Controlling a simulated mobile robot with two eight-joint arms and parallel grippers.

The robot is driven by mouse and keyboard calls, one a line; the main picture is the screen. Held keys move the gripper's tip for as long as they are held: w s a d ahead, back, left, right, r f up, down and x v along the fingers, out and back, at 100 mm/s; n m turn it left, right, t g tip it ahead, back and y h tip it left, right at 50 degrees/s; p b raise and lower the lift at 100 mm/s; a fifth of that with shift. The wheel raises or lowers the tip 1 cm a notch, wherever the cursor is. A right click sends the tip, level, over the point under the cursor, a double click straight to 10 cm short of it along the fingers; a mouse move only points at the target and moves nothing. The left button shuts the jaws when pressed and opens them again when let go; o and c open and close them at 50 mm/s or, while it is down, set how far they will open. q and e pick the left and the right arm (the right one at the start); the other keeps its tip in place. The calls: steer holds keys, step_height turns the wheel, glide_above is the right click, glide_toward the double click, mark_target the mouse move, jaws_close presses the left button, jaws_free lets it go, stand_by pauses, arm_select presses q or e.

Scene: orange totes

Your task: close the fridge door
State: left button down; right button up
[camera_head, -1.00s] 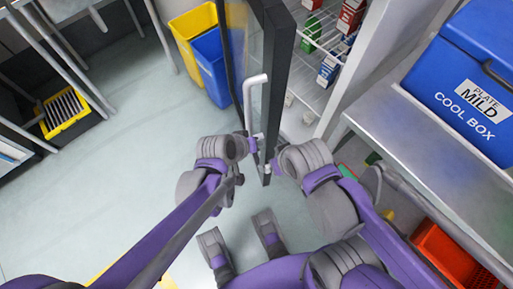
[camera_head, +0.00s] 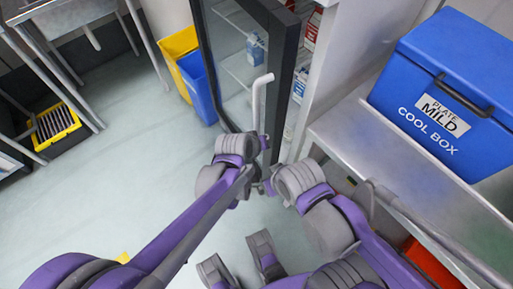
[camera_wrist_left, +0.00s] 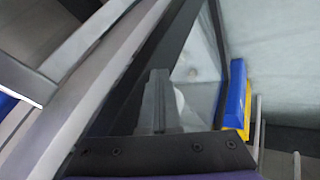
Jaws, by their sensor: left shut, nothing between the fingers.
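The fridge door (camera_head: 286,75) has a dark frame and a glass pane. It stands partly open in the head view, with a narrow gap to the white fridge body (camera_head: 339,50). Its pale upright handle (camera_head: 259,105) is on the outer side. My left gripper (camera_head: 263,142) is by the lower part of the handle; contact is unclear. In the left wrist view its fingers (camera_wrist_left: 158,102) are together and empty, in front of the door glass. My right gripper (camera_head: 270,187) is low by the door's free edge, and its fingers are mostly hidden.
A blue cool box (camera_head: 450,95) sits on the metal counter (camera_head: 365,135) at right, close to my right arm. A yellow bin (camera_head: 178,45) and a blue bin (camera_head: 198,85) stand left of the door.

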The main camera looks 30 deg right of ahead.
mark_target(273, 141)
arm_select(q)
steer(key=shift+s+d, duration=0.1)
steer(key=shift+d, duration=1.55)
